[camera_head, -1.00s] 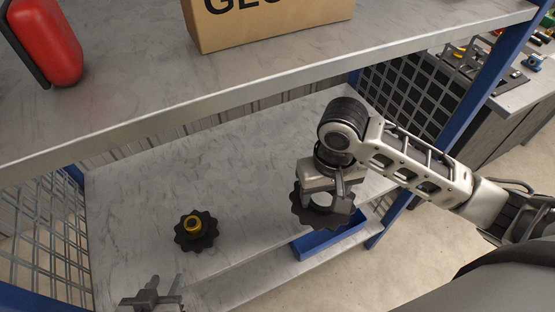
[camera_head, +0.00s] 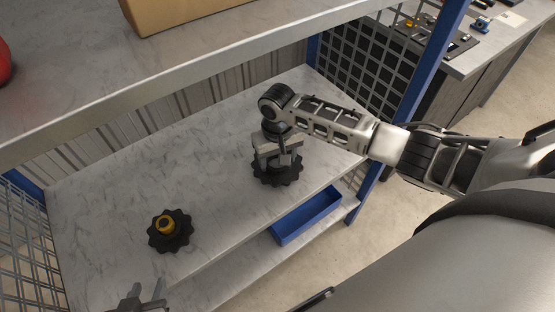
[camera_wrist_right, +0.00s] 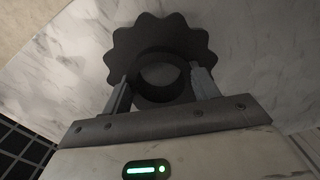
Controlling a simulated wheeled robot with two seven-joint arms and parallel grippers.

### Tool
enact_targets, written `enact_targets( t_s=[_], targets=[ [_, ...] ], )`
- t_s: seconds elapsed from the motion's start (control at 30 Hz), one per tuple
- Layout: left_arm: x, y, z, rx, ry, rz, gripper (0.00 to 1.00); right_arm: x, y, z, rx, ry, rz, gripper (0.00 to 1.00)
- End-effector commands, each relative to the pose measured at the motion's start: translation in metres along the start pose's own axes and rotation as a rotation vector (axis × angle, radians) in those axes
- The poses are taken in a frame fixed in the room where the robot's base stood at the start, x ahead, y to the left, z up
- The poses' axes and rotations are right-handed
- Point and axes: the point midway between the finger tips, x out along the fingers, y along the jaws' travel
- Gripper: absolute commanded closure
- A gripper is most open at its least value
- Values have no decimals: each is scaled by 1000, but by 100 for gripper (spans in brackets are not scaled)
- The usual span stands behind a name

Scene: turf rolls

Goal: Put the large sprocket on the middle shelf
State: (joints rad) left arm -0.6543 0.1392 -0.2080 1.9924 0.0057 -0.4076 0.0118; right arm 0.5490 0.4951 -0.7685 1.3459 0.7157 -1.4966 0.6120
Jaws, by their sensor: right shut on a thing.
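The large sprocket (camera_head: 278,172), dark with a scalloped rim, is under my right gripper (camera_head: 279,160) at the right part of the middle shelf (camera_head: 215,150). In the right wrist view my right gripper (camera_wrist_right: 162,85) is shut on the hub of the sprocket (camera_wrist_right: 160,38). Whether the sprocket touches the shelf I cannot tell. A second dark sprocket with a yellow hub (camera_head: 170,230) lies on the shelf to the left. My left gripper (camera_head: 140,298) shows at the bottom left edge, apart from both sprockets, with its fingers spread and nothing between them.
A blue bin (camera_head: 306,216) stands on the lower shelf, below the middle shelf's front edge. The upper shelf (camera_head: 70,110) overhangs the back and carries a cardboard box (camera_head: 180,10). Blue posts and mesh panels close the sides. Bare shelf lies between the two sprockets.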

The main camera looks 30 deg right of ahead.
Motion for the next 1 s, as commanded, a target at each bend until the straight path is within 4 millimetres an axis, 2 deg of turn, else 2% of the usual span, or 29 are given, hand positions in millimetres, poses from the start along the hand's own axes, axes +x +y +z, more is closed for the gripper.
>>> enact_targets(
  t_s=[0.43,0.47,0.5,0.53,0.83,1.0],
  targets=[
    [0,0,-2,0,6,1,64,8,-1,-1,0,3,-2,83],
    [0,0,-2,0,6,1,64,9,-1,0,0,2,-1,35],
    [0,0,-2,0,6,1,64,8,0,0,0,2,-1,24],
    [0,0,-2,1,6,1,64,8,0,0,0,2,-1,18],
    [-1,0,-2,2,5,1,64,7,0,0,0,2,-1,18],
    [-2,0,-2,2,2,0,64,-11,0,-1,-1,5,-2,18]
  ],
)
